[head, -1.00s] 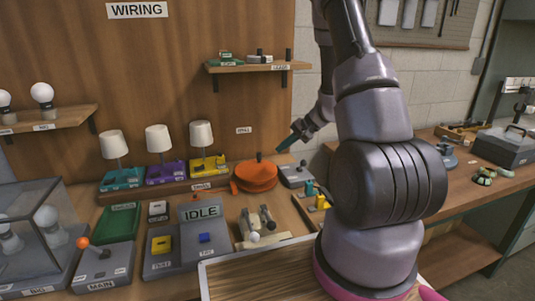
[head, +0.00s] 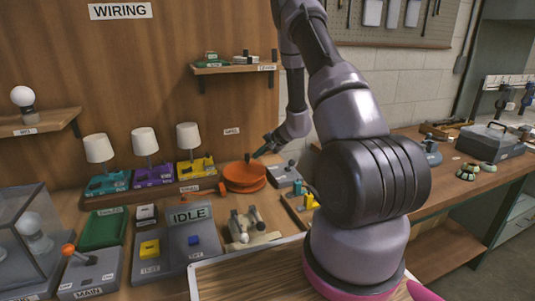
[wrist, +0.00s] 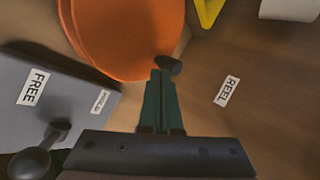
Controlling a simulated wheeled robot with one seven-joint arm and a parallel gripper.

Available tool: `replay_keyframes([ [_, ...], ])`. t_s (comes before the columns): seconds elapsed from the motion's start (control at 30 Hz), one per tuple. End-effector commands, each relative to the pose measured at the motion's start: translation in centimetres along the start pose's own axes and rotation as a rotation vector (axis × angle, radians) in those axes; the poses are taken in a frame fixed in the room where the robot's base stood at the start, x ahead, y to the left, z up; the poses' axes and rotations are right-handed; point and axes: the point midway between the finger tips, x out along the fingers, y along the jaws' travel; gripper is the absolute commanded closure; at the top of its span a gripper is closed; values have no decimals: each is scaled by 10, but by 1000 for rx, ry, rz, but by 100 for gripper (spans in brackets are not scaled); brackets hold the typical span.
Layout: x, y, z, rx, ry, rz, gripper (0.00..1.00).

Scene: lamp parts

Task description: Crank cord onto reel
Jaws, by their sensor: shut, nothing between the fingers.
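The orange reel (head: 245,178) sits on the bench at the foot of the wooden backboard, and a dark upright peg (head: 247,158) stands on it. In the wrist view the reel (wrist: 120,40) fills the top left. A dark knob (wrist: 169,64) shows right at my fingertips at the reel's edge; I cannot tell whether they touch it. My gripper (head: 262,154) is above and just right of the reel. In the wrist view its green fingers (wrist: 162,85) are together, with nothing between them.
A grey box labelled FREE (wrist: 60,95) with a round-knobbed lever (wrist: 38,155) is beside my fingers in the wrist view. A REEL label (wrist: 227,90) lies on bare wood. Three lamps, including the yellow-based one (head: 193,165), stand left of the reel. A console reads IDLE (head: 187,215).

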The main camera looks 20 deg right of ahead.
Motion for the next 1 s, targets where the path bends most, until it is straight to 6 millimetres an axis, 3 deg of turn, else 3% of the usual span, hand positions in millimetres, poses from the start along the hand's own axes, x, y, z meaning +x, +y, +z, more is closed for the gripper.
replay_keyframes([
  [0.7, 21, -19, -1, 0, 0, 0, 100],
  [1.0, 20, -19, -2, 1, 1, 1, 100],
])
